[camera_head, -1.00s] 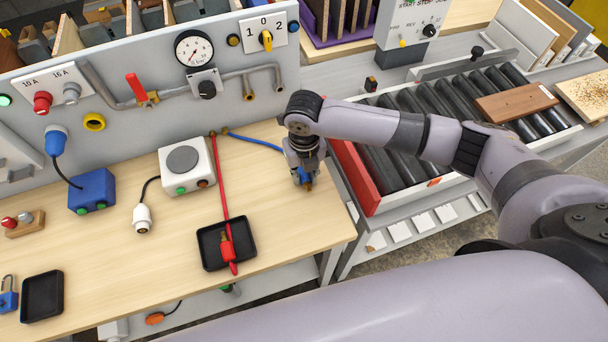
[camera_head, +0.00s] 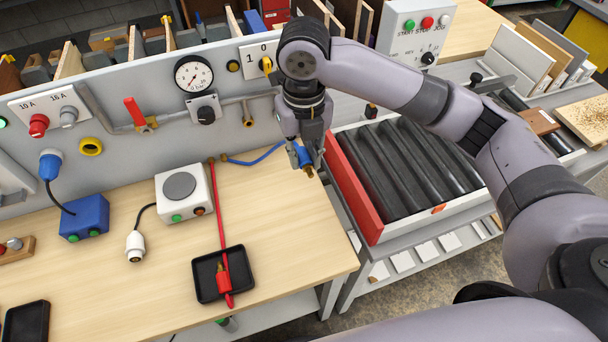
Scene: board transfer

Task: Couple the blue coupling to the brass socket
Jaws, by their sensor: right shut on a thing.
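The blue coupling (camera_head: 303,155) with a brass tip is held in my right gripper (camera_head: 305,160), which is shut on it. It hangs tilted above the right end of the bench, apart from the panel. A blue hose (camera_head: 258,160) runs from it back to the panel's foot. One brass socket (camera_head: 249,119) shows on the end of a grey pipe on the panel, left of the gripper. The socket beside it is hidden behind my right gripper. My left gripper is out of view.
A red hose with a red coupling (camera_head: 222,280) lies across a black tray (camera_head: 200,291). A white box (camera_head: 184,193) and a white plug (camera_head: 135,246) sit on the bench. A roller conveyor (camera_head: 400,170) with a red side stands to the right.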

